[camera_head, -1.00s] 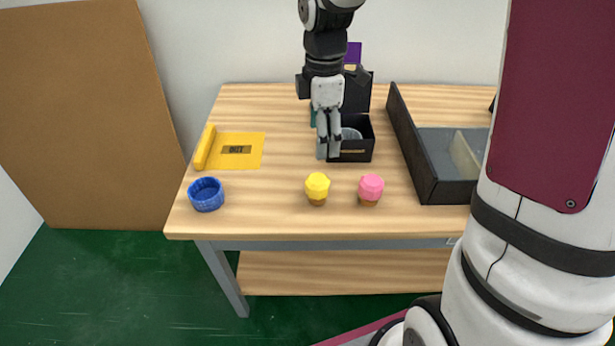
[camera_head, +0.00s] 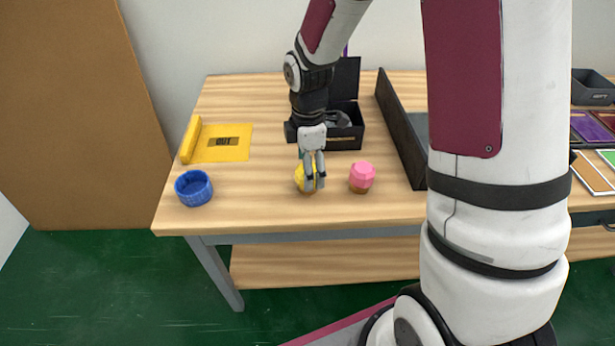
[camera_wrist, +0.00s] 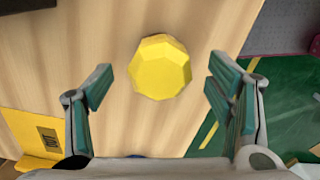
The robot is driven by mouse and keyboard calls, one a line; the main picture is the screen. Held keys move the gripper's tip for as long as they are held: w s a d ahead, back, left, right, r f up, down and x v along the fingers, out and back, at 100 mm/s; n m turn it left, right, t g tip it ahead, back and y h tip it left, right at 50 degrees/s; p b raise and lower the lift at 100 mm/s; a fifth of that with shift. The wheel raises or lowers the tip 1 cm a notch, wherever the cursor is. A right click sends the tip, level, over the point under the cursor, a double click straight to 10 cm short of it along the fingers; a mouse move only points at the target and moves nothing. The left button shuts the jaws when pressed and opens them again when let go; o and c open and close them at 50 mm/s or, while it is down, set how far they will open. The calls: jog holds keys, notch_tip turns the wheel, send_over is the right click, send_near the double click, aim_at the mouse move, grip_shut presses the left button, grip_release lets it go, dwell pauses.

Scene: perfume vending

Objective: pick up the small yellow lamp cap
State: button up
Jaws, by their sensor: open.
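The small yellow lamp cap (camera_head: 299,177) stands near the front of the wooden table, partly hidden behind my gripper (camera_head: 313,183) in the head view. In the wrist view the faceted yellow cap (camera_wrist: 160,67) lies between the two open fingers of my gripper (camera_wrist: 160,88), a little nearer the left finger. There is a gap on both sides, and I see no contact. My gripper points down at the cap and is empty.
A pink cap (camera_head: 362,177) stands close to the right. A blue round container (camera_head: 194,188) and a yellow sheet with a roll (camera_head: 222,143) lie left. An open black box (camera_head: 346,138) is behind, and a black tray wall (camera_head: 400,128) rises to the right.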

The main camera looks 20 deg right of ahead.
jog(key=shift+f, duration=0.1)
jog(key=c, duration=1.3)
